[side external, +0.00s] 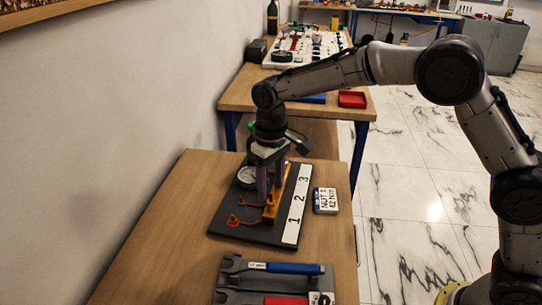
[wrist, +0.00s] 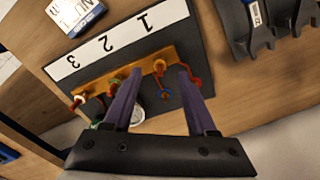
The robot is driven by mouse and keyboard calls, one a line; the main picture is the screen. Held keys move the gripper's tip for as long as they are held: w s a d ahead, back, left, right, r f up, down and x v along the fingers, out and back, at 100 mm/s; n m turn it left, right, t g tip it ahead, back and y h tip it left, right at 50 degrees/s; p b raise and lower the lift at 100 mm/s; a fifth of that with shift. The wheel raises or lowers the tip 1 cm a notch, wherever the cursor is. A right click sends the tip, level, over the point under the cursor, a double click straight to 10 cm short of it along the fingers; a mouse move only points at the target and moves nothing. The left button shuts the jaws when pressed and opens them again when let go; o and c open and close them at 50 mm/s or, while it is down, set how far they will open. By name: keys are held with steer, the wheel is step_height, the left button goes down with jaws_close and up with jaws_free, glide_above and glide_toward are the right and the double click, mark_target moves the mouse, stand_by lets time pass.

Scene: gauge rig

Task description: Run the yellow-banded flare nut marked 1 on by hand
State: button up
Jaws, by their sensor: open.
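A dark board (side external: 222,222) carries a white strip numbered 1, 2, 3 (side external: 297,205) and an orange-yellow manifold bar (wrist: 125,75) with several fittings and reddish tubes. In the wrist view, a small orange fitting (wrist: 160,67) stands on the bar by the numeral 1, with a reddish tube (wrist: 192,78) near it. I cannot make out a yellow band or a mark on any nut. My gripper (wrist: 159,72) is open, its two purple fingers pointing down at the bar, either side of the fitting by 1 in the picture. Contact cannot be told. The fingers partly hide the bar in the side view.
A round gauge (side external: 247,178) sits at the board's back left. A card reading NUT 1, 42 Nm (side external: 326,201) lies right of the board. A grey holder (side external: 232,279) with a blue-handled tool (side external: 290,268) is in front. The table left of the board is clear.

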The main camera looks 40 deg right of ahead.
step_height(320, 180, up, 10)
steer(key=shift+r, duration=0.25)
steer(key=s+d+r+m+t, duration=0.2)
steer(key=s+d+r+t, duration=0.1)
steer(key=s+d+r, duration=1)
steer(key=s+d+f+t, duration=0.2)
steer(key=s+f, duration=1.1)
steer(key=s, duration=0.4)
steer(key=shift+d+t, duration=0.3)
steer(key=shift+d, duration=0.05)
